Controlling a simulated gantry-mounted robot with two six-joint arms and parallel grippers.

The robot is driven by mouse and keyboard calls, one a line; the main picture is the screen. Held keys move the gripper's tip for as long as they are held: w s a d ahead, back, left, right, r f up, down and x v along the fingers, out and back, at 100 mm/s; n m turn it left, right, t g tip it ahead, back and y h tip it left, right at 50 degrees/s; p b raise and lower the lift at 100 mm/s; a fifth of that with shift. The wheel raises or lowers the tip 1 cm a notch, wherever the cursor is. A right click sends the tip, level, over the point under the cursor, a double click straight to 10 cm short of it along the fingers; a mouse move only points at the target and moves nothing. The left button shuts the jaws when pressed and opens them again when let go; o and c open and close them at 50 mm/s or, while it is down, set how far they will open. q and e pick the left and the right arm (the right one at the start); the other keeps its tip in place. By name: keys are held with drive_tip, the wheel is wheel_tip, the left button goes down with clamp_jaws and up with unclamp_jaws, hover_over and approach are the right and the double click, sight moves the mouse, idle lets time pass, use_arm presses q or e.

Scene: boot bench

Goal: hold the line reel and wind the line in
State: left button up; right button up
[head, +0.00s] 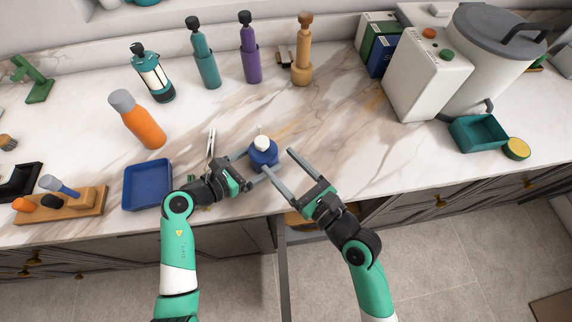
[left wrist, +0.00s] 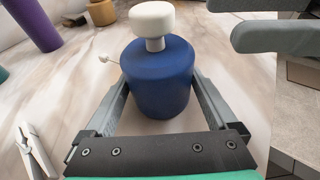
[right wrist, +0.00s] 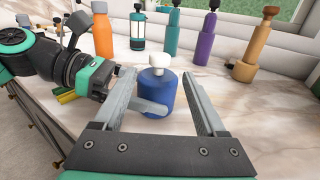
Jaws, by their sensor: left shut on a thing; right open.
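The line reel (head: 264,155) is a blue cylinder with a white knob (head: 261,143) on top, standing upright on the marble counter. In the left wrist view the blue body (left wrist: 160,80) sits between the fingers of my left gripper (head: 258,166), which is shut on it. A short white line end with a small bead (left wrist: 104,59) sticks out of its side. My right gripper (head: 280,160) is open and empty, close to the reel on its right and front side. In the right wrist view the reel (right wrist: 158,95) and its white knob (right wrist: 158,61) show beyond and between the open fingers.
A blue tray (head: 148,186) lies left of my left gripper, and a clothes peg (head: 211,144) lies behind it. An orange bottle (head: 138,120), a lantern (head: 152,74) and several tall bottles stand farther back.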

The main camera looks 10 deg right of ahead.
drive_tip(key=shift+s+d, duration=0.2)
drive_tip(key=shift+s, duration=0.1)
